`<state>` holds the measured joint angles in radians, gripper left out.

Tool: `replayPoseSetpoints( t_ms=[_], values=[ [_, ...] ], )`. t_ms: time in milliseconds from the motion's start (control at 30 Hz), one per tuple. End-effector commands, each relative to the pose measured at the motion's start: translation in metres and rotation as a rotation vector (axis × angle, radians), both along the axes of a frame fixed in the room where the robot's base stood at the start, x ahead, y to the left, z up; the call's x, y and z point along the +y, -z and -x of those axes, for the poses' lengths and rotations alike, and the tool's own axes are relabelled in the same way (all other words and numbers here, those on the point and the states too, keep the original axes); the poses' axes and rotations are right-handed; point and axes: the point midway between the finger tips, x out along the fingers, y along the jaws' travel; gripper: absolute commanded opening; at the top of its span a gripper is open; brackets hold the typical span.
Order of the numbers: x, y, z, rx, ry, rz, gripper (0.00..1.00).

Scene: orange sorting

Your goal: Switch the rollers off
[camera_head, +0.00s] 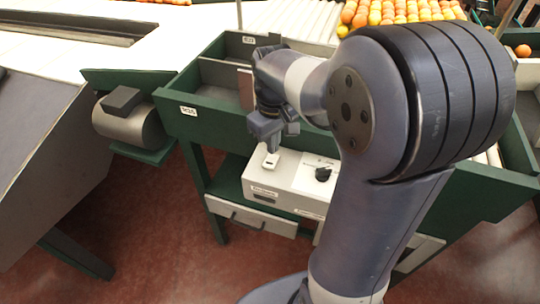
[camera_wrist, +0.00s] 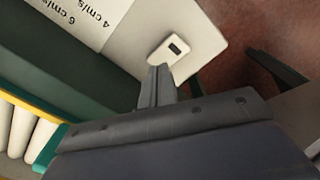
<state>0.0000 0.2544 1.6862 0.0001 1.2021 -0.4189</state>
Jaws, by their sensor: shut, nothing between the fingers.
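A pale control box (camera_head: 288,180) stands on the lower green shelf. On its top are a white rocker switch (camera_head: 271,160) at the left and a black knob (camera_head: 322,174) to the right. The wrist view shows the white switch (camera_wrist: 168,50) with a dark slot, just beyond my fingertips. My gripper (camera_head: 272,138) is shut and empty, pointing down above the box near the switch. In the wrist view my gripper (camera_wrist: 157,70) has its fingers together. I cannot tell whether the fingertips touch the switch. The rollers (camera_head: 300,18) show at the back as pale parallel bars.
Many oranges (camera_head: 400,12) lie at the back on the rollers. A green-walled bin (camera_head: 212,110) stands above the shelf. A grey motor-like cylinder (camera_head: 130,122) juts out at the left. Red floor (camera_head: 130,220) is open in front. Printed speed labels (camera_wrist: 85,18) show in the wrist view.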

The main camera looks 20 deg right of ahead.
Motion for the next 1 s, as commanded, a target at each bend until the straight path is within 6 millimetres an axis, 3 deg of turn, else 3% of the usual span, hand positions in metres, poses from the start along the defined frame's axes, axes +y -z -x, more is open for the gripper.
replayPoseSetpoints(
  t_ms=[600, 1000],
  values=[
    [0.0, -0.052, 0.0, -0.002, 0.0, 0.0, 0.0],
    [0.0, -0.05, 0.0, -0.001, 0.0, 0.001, 0.0]
  ],
)
